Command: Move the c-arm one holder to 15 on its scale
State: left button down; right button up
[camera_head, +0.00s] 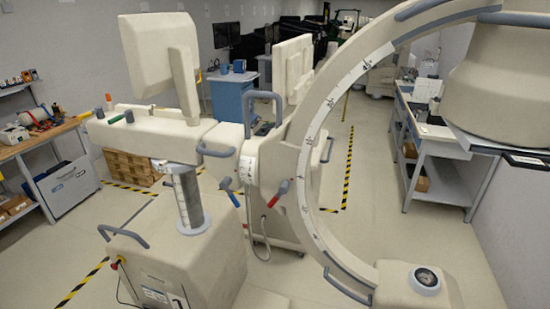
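A large beige C-arm arc (308,172) curves from the upper right to the lower right. A white scale strip (334,92) with dark marks runs along the arc; its numbers are too small to read surely. The holder (272,163) grips the arc's left side at mid height. A red-tipped lever (284,187) and a blue-tipped lever (225,184) are on or beside the holder. A grey loop handle (263,95) rises at its top. The holder joins a horizontal beige arm (150,132) on a column. Neither of my grippers is in view.
The C-arm's beige base cart (180,258) stands at the lower left, with a grey handle. A workbench (40,140) is on the left, and a white bench (440,145) is on the right. Yellow-black tape marks the floor. Open floor (365,185) shows inside the arc.

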aim_at(264, 163)
jog(key=z, duration=0.3)
jog(key=k, duration=0.65)
jog(key=z, duration=0.55)
jog(key=k, duration=0.7)
jog(key=u, duration=0.05)
jog(key=i, duration=0.35)
jog(key=u, duration=0.75)
jog(key=i, duration=1.3)
jog(key=z, duration=0.45)
